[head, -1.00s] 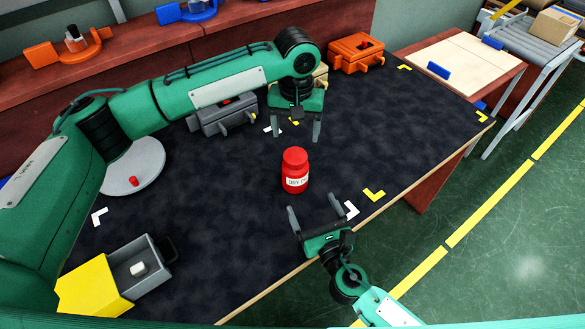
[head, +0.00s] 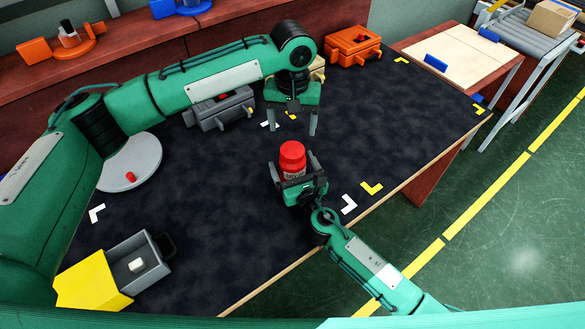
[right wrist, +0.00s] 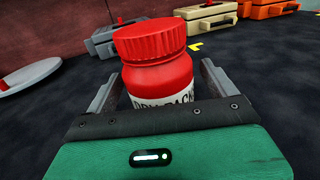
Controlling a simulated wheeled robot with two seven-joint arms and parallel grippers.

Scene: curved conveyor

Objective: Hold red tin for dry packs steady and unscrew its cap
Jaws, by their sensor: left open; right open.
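The red tin for dry packs (head: 292,160) stands upright on the dark mat, with its red cap (head: 292,149) on. In the right wrist view the tin (right wrist: 158,75) shows its ribbed cap (right wrist: 149,40) and a white label partly hidden by my gripper body. My right gripper (head: 293,167) is open, with one finger on each side of the tin's body; I cannot tell whether they touch it. My left gripper (head: 294,130) is open and empty, pointing down above the mat, behind the tin and apart from it.
A grey case (head: 220,112) and an orange case (head: 353,46) stand at the back. A grey round plate (head: 130,163) and a yellow and grey box (head: 95,284) are at the left. The mat (head: 400,120) right of the tin is clear.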

